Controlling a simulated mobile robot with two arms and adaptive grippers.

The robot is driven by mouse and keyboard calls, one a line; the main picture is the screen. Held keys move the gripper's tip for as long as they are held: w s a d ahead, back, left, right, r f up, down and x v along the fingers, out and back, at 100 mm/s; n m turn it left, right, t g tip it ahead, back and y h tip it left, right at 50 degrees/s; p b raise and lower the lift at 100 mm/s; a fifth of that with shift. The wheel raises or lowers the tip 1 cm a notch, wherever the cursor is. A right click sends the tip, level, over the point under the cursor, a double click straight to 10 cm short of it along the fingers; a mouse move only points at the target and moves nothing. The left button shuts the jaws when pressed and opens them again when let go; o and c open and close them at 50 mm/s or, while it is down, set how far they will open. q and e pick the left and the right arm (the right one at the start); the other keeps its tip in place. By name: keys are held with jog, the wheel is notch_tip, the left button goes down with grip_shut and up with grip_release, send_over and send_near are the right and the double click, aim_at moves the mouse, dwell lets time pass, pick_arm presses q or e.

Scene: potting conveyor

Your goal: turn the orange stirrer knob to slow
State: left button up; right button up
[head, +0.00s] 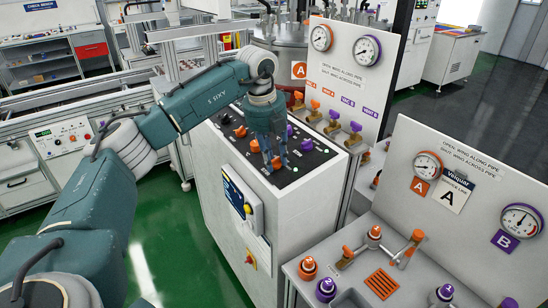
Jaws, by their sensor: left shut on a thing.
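My left gripper (276,161) points down over the dark sloped control panel (303,174) on top of a white cabinet. It is shut on an orange knob (276,163) near the panel's front edge. The fingers cover much of this knob, so I cannot tell its pointer direction. The markings around it, including any slow mark, are too small to read. My right gripper is not in view.
Other orange knobs (240,131) and purple knobs (307,145) sit close by on the panel. A gauge board with coloured valves (345,80) stands behind. A second gauge bench (440,190) is at right. Green floor (180,245) is clear at left.

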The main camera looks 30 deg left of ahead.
pick_arm(q)
jog(key=o, duration=1.2)
jog(key=shift+w+r, duration=0.1)
jog(key=shift+w, duration=0.05)
jog(key=shift+c, duration=0.2)
notch_tip(320, 180, up, 12)
jog(key=s, duration=0.2)
jog(key=shift+a, duration=0.4)
jog(key=shift+s, duration=0.1)
